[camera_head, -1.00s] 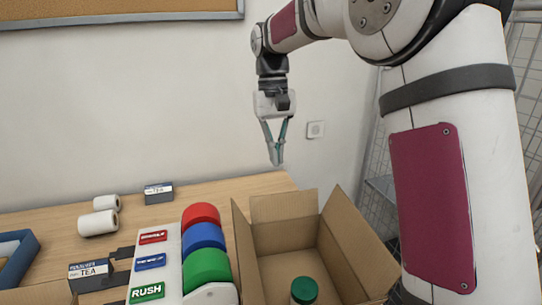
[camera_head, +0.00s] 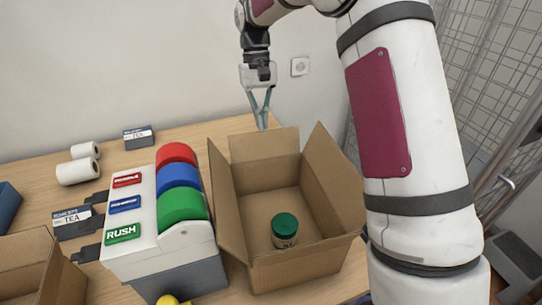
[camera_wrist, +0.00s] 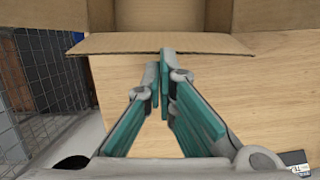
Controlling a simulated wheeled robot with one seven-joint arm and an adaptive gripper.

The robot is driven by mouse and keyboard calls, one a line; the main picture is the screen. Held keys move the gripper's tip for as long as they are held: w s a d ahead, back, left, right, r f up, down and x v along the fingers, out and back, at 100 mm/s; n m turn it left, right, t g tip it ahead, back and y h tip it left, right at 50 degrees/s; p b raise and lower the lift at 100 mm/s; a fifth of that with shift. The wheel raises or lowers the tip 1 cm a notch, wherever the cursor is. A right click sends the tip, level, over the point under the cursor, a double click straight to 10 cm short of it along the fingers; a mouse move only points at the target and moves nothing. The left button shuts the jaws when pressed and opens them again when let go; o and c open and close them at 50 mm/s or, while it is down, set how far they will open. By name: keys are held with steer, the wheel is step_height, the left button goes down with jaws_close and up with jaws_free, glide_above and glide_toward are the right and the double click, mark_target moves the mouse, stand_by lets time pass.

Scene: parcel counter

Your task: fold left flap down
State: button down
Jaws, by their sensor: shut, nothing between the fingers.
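An open cardboard box (camera_head: 318,262) stands on the table with its flaps raised. The left flap (camera_head: 226,205) stands up, leaning slightly outward. The far flap (camera_head: 264,147) and right flap (camera_head: 334,178) are also up. A jar with a green lid (camera_head: 285,226) stands inside. My gripper (camera_head: 263,128) is shut and empty, pointing down at the far flap's top edge in the head view. In the wrist view, the shut fingertips (camera_wrist: 164,55) overlap a box flap edge (camera_wrist: 125,44); I cannot tell whether they touch it.
A white dispenser (camera_head: 150,236) with red, blue and green rolls stands close left of the box. Tea boxes (camera_head: 139,137), white rolls (camera_head: 78,171) and another cardboard box (camera_head: 62,283) lie farther left. A wire fence (camera_head: 480,90) is at right. Bare table (camera_wrist: 235,95) lies below my gripper.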

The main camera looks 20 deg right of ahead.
steer(key=s+p, duration=0.1)
steer(key=s+f+p, duration=0.1)
steer(key=s, duration=0.1)
steer(key=shift+s+a+f+p, duration=0.1)
steer(key=shift+s+p, duration=0.2)
steer(key=shift+p, duration=0.1)
steer(key=shift+s+f+p, duration=0.15)
steer(key=shift+s+p, duration=0.45)
steer(key=shift+p, duration=0.2)
steer(key=shift+s+a+f+p, duration=0.2)
steer(key=shift+s+f+p, duration=0.45)
steer(key=shift+s+f, duration=0.4)
steer(key=shift+s+a+f+p, duration=0.15)
steer(key=shift+s+f+p, duration=0.45)
steer(key=shift+s+f, duration=0.4)
steer(key=shift+s, duration=0.15)
step_height(320, 180, up, 9)
